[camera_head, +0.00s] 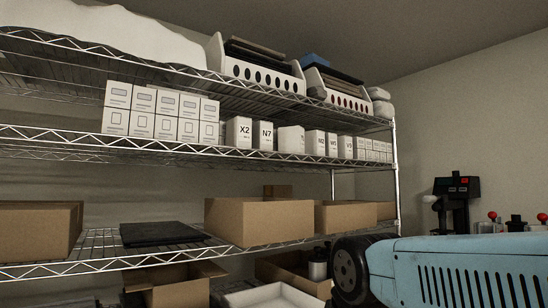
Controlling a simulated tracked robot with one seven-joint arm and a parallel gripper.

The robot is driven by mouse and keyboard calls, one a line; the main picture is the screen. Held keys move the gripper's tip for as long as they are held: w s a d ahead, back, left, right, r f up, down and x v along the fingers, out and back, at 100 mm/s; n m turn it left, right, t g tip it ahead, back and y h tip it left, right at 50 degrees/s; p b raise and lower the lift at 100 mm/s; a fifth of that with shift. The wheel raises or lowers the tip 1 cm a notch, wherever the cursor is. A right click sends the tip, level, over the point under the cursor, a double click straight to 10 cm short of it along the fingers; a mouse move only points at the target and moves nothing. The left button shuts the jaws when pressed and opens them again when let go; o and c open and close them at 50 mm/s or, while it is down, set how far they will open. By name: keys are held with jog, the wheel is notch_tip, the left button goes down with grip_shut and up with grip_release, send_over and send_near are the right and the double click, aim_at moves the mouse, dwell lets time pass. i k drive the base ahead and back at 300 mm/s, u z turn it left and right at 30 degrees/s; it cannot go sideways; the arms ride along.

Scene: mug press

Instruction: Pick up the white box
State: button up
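Many white boxes stand on the middle wire shelf. A stacked group of small white boxes (160,113) with grey labels is at the left. To its right stand a white box marked X2 (239,132), a white box marked N7 (264,134) and a wider plain-faced white box (291,140). Smaller white boxes (333,145) continue in a row to the shelf's right end. I cannot tell which white box the task names. My gripper is not in view.
The metal shelving (100,143) has a right post (395,170). Cardboard boxes (260,222) and a black flat item (163,233) sit on the lower shelf. A light-blue vented body (465,265) with a black wheel fills the lower right. A black device (457,195) stands behind it.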

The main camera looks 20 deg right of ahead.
aim_at(290, 139)
jog(key=u, duration=0.3)
jog(key=i, duration=0.15)
jog(key=z, duration=3.1)
jog(key=k, duration=1.1)
jog(key=u, duration=1.2)
jog(key=i, duration=1)
jog(key=u, duration=0.05)
